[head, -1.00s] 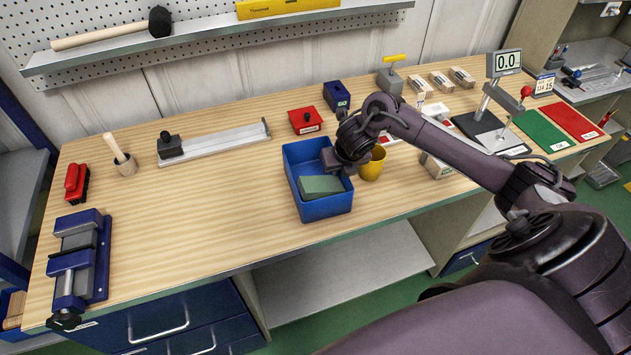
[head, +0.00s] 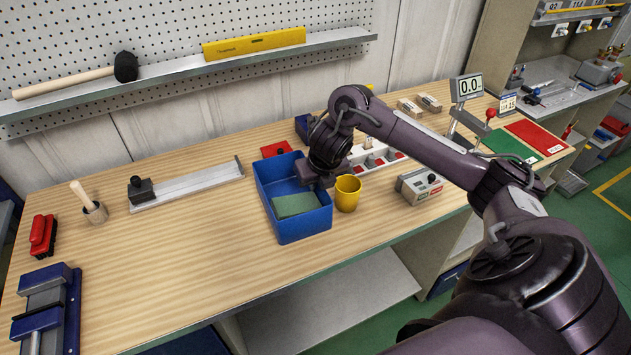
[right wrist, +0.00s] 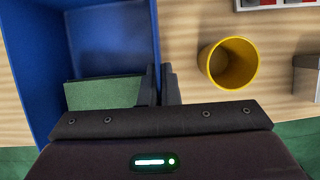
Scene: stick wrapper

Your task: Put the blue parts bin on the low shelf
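The blue parts bin (head: 305,226) is at the middle of the workbench, with a green block (head: 296,204) inside. My right gripper (head: 322,180) is at the bin's right wall. In the right wrist view its two fingers (right wrist: 160,85) close on either side of the blue bin's wall (right wrist: 108,50), with the green block (right wrist: 104,92) to their left. I cannot tell whether the bin is slightly off the bench. A low grey shelf (head: 335,300) is under the bench top, its surface clear where visible. My left gripper is not in view.
A yellow cup (head: 347,195) stands just right of the bin. A red box (head: 276,148) is close behind it, partly hidden. A grey device (head: 420,186) is further right.

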